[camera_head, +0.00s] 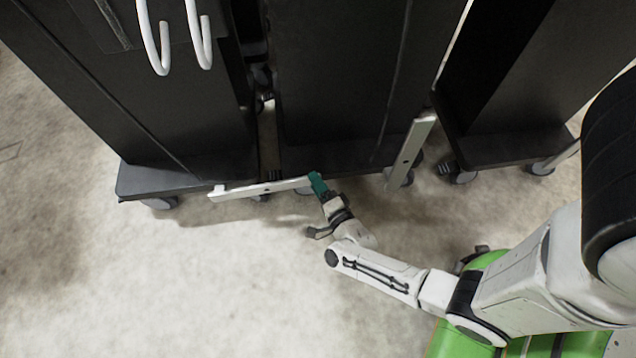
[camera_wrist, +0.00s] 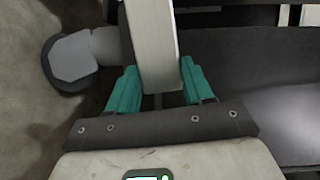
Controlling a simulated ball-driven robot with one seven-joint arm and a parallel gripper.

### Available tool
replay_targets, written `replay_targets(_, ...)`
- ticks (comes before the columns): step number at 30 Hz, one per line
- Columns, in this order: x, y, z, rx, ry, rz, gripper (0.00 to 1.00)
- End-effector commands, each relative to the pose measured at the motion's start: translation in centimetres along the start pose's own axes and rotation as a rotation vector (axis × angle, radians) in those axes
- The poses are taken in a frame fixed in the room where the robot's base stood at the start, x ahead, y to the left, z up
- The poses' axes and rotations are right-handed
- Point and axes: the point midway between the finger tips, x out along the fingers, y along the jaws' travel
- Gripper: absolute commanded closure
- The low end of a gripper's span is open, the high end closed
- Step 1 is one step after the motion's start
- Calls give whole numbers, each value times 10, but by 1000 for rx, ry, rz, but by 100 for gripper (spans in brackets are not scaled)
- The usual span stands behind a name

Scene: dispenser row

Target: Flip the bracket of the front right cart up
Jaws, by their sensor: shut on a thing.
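A pale metal bracket (camera_head: 260,189) reaches sideways, roughly level, from the front foot of the left black cart (camera_head: 150,178) to my gripper (camera_head: 318,185). My gripper's teal fingers are shut on the bracket's free right end. In the wrist view the bracket (camera_wrist: 153,40) stands between the two teal fingers of the gripper (camera_wrist: 158,88). A second bracket (camera_head: 410,152) slants upward at the right front corner of the middle black cart (camera_head: 330,100). I cannot tell from the pictures which cart is the front right one.
A third black cart (camera_head: 505,148) stands at the right. Two white hooks (camera_head: 202,40) hang from the left cart. A grey caster (camera_wrist: 70,62) shows at the left in the wrist view. The pale floor (camera_head: 180,290) in front is clear.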

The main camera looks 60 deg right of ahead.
Motion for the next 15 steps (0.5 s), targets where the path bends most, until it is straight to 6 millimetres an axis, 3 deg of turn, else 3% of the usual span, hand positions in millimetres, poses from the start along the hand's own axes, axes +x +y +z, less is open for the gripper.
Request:
replay_targets(1, 0, -17, -1, -21, 0, 9, 100)
replay_targets(15, 4, -88, 10, -246, -2, 103, 100)
